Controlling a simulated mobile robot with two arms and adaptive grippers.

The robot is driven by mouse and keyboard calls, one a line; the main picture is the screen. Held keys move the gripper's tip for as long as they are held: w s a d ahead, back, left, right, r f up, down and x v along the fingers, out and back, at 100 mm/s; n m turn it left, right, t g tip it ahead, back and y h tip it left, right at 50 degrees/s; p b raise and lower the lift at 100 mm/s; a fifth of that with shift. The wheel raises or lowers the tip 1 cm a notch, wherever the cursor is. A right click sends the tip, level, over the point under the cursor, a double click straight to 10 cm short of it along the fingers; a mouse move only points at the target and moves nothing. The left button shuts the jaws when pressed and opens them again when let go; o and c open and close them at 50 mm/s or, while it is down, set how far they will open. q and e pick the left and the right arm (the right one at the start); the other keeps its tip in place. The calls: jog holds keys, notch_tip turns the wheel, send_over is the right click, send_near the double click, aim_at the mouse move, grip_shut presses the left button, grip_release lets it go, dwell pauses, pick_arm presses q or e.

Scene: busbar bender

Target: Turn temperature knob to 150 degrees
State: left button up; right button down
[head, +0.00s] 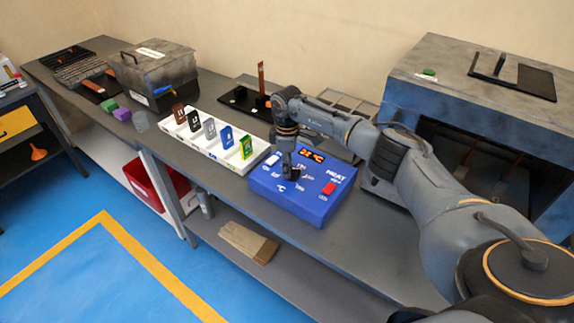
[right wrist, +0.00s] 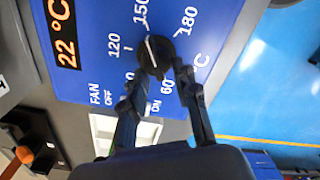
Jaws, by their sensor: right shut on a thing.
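The blue control box (head: 335,205) sits on the grey bench, with a lit display (right wrist: 64,32) reading 22 °C. Its round black temperature knob (right wrist: 158,54) shows in the right wrist view; its white pointer line points up toward the 150 mark (right wrist: 142,12). The 120 and 180 marks lie on either side. My right gripper (head: 291,176) reaches down onto the box top and is shut on the knob; in the right wrist view its fingers (right wrist: 158,82) are at the knob's lower side. The exact contact is partly hidden. My left gripper is not in view.
A red switch (head: 329,188) by the HEAT label is on the box. A white rack (head: 207,146) with several upright coloured plates stands to its left. A large grey oven (head: 408,95) stands to the right. Bare bench lies in front of the oven.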

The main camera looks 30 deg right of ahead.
jog(key=c, duration=1)
grip_release()
jog(key=shift+c, duration=0.2)
notch_tip(320, 180, up, 12)
